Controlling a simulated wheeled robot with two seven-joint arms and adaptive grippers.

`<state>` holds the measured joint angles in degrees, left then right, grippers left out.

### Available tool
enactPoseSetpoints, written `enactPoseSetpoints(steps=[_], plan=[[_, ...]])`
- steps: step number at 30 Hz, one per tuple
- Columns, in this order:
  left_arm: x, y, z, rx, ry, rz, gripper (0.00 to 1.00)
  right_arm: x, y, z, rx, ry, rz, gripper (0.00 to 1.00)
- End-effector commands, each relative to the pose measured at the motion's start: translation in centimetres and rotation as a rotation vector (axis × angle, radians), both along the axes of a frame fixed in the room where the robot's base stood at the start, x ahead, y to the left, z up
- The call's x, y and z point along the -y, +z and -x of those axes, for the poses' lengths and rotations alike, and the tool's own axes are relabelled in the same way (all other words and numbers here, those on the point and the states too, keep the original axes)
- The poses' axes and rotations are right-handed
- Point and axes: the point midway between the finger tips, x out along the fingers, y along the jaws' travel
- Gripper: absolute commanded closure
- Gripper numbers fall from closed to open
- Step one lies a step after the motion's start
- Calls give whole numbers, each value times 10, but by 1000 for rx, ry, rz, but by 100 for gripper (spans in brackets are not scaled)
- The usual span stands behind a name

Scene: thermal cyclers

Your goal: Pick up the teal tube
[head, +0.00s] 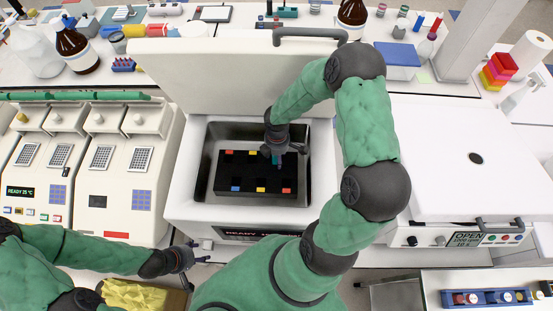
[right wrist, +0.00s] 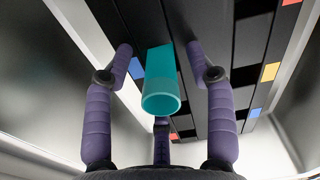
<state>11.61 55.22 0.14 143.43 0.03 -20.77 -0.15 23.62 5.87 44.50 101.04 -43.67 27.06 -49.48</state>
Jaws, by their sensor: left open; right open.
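The teal tube (right wrist: 161,80) stands in a black rack (head: 228,178) inside the open bath's steel basin. In the right wrist view its round end faces the camera. My right gripper (head: 277,152) is over the rack in the head view and hides most of the tube there. In the right wrist view its purple fingers are spread on both sides of the tube, with a visible gap to each side. My left gripper (head: 198,256) is open and empty, in front of the bath's lower left corner, away from the tube.
The bath's raised lid (head: 220,75) stands behind the basin, and the steel walls (head: 208,150) surround the rack. Thermal cyclers (head: 110,170) stand at left, a white centrifuge (head: 450,165) at right. Bottles and racks line the back bench. A yellow cloth (head: 140,296) lies near my left arm.

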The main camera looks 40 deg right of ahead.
Motion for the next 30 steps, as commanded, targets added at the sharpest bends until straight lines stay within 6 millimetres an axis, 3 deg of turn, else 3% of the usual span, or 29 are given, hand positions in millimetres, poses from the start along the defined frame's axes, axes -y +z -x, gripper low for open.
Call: enactPoseSetpoints(steps=[5, 11, 23, 30], plan=[[0, 0, 0, 0, 0, 0, 44, 0, 0, 0, 0, 0, 0, 44], [0, 0, 0, 0, 0, 0, 44, 0, 0, 0, 0, 0, 0, 96], [0, 1, 0, 0, 0, 0, 44, 0, 1, 0, 0, 0, 0, 96], [0, 7, 0, 0, 0, 0, 44, -5, 11, -5, 1, 1, 0, 96]])
